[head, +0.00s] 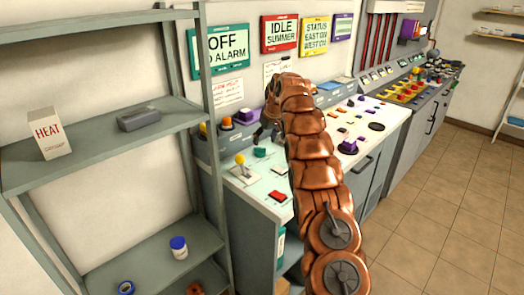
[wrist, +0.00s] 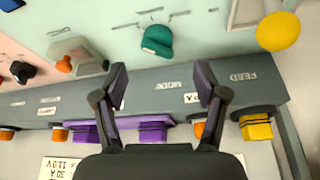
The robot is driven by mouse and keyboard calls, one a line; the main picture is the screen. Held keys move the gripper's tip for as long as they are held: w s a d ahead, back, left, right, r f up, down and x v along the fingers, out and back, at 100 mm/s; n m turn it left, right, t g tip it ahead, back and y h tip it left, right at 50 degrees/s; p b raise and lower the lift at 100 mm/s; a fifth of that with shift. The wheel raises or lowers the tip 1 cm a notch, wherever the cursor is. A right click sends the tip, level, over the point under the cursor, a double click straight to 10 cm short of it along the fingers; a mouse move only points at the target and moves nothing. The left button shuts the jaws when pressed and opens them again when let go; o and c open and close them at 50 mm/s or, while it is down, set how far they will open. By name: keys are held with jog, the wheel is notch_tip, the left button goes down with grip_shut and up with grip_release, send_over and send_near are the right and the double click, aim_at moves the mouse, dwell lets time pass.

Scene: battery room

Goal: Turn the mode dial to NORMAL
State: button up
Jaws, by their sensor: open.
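A teal knob (wrist: 157,40) stands on the pale console top, with short lines and small marks around it that I cannot read. A MODE lettering, upside down, is on the grey strip beside it, so it appears to be the mode dial. The knob also shows in the head view (head: 260,152), left of my arm. My gripper (wrist: 162,80) is open and empty in the wrist view, its two dark fingers apart, with the knob beyond and between their tips, not visibly touched. In the head view my arm hides most of the gripper.
A yellow ball (wrist: 278,31) on a lever stands right of the knob in the wrist view. A dark-orange knob (wrist: 64,64) is at left. Purple (wrist: 150,133) and yellow (wrist: 256,128) parts line the grey strip. A metal shelf (head: 105,140) stands left of the console.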

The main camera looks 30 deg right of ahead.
aim_at(261, 150)
jog(key=shift+w+d+f, duration=0.15)
jog(key=shift+d+f, duration=0.05)
jog(key=shift+f, duration=0.1)
jog(key=shift+p+x, duration=1.2)
jog(key=shift+x, duration=2.5)
jog(key=shift+c, duration=0.4)
